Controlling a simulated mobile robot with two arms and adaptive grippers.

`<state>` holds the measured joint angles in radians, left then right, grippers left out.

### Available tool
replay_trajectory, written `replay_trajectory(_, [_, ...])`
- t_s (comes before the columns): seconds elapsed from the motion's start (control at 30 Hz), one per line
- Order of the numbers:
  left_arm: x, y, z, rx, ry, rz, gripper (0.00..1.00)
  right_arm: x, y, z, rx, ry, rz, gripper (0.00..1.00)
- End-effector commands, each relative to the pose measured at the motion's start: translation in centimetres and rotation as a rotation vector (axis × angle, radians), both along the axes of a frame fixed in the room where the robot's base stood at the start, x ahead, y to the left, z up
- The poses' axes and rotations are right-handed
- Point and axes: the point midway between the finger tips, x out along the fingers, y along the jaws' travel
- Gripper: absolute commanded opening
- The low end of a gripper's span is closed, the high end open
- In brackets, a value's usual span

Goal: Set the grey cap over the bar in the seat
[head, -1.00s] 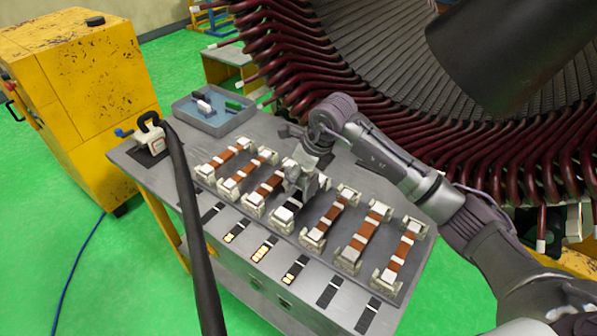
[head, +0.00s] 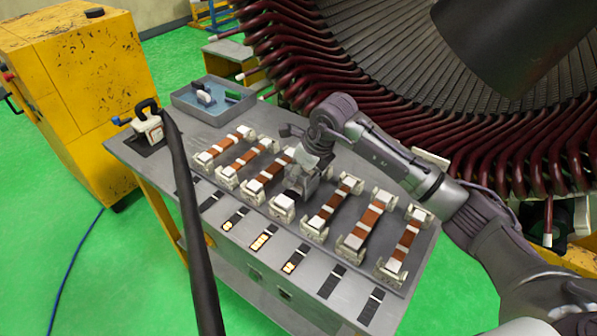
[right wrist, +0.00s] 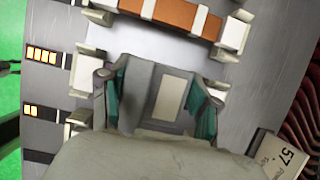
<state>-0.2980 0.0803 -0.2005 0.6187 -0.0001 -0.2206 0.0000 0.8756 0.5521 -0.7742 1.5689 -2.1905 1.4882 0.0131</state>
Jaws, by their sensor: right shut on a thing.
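My right gripper (head: 305,182) is over the middle seat in the row on the grey bench. In the right wrist view its teal-padded fingers (right wrist: 157,104) are shut on the grey cap (right wrist: 142,82), which has a pale rectangle on top. The seat's pale end holder (right wrist: 86,75) shows beside the left finger, and its near end (head: 283,204) shows in the head view. The bar in this seat is hidden under the cap and gripper. I cannot tell whether the cap touches it. My left gripper is not in view.
Neighbouring seats hold copper-brown bars (head: 331,204) with pale blocks, close on both sides. A blue-grey tray (head: 214,119) with small parts and a white block with a black handle (head: 150,124) are at the far left. The large stator (head: 490,130) stands behind the bench.

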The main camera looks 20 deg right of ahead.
Motion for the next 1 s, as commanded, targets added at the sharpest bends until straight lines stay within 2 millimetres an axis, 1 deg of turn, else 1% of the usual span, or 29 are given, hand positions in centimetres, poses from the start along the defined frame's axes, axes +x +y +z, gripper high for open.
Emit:
replay_trajectory(0.03, [0.1, 0.0, 0.1, 0.0, -0.001, 0.0, 0.4, -0.2, -0.1, -0.4, -0.005, 0.01, 0.001, 0.24])
replay_trajectory(0.27, [0.1, 0.0, 0.0, -0.001, -0.002, 0.001, 0.4, -0.3, -0.1, -0.6, -0.007, 0.015, 0.002, 0.24])
replay_trajectory(0.3, [0.1, 0.0, 0.0, -0.001, -0.003, 0.001, 0.4, -0.3, -0.1, -0.6, -0.008, 0.015, 0.002, 0.67])
replay_trajectory(0.43, [0.1, 0.0, 0.0, -0.001, -0.003, 0.001, 0.4, -0.4, -0.1, -0.7, -0.008, 0.017, 0.003, 0.89])
replay_trajectory(0.47, [0.1, 0.0, 0.0, -0.001, -0.003, 0.001, 0.4, -0.4, -0.1, -0.7, -0.007, 0.016, 0.003, 0.91])
replay_trajectory(0.67, [0.1, 0.0, 0.0, -0.001, -0.003, 0.001, 0.4, -0.3, -0.1, -0.5, -0.006, 0.012, 0.001, 0.91])
replay_trajectory(0.8, [-0.3, 0.1, 0.0, 0.0, 0.002, 0.002, 0.4, -0.3, -0.1, -0.2, -0.005, 0.01, 0.001, 0.91])
replay_trajectory(0.87, [-0.2, 0.0, 0.0, 0.0, 0.002, 0.002, 0.4, -0.3, -0.2, 0.2, -0.005, 0.009, 0.001, 0.91])
replay_trajectory(1.0, [-0.2, 0.0, 0.0, 0.0, 0.001, 0.001, 0.4, -0.9, -0.8, 2.2, -0.005, 0.006, 0.001, 0.91])
